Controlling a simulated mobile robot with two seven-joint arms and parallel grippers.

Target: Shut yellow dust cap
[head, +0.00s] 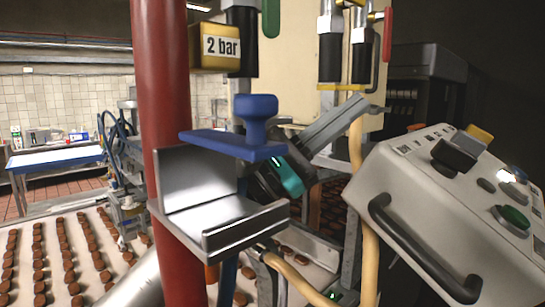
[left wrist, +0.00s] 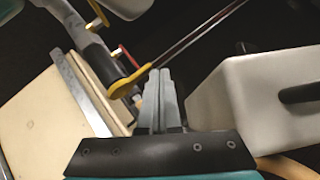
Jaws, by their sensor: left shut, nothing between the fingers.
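The yellow dust cap (left wrist: 130,82) shows in the left wrist view as a flat yellow piece across the end of a grey-black hose fitting. In the head view it appears as a thin yellow strip (head: 342,87) under the black hose ends. I cannot tell whether it is fully seated. My left gripper (head: 362,102) is shut and empty, its grey fingers pointing up and right, close to the yellow strip. In the left wrist view the fingertips (left wrist: 160,73) are just right of the cap's edge; contact is unclear. My right gripper is not in view.
A grey control box (head: 430,200) with a dark handle stands close on the right. A metal bracket with a blue knob (head: 256,110) and a red post (head: 165,90) stand left of the gripper. A conveyor with brown biscuits (head: 85,255) lies lower left.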

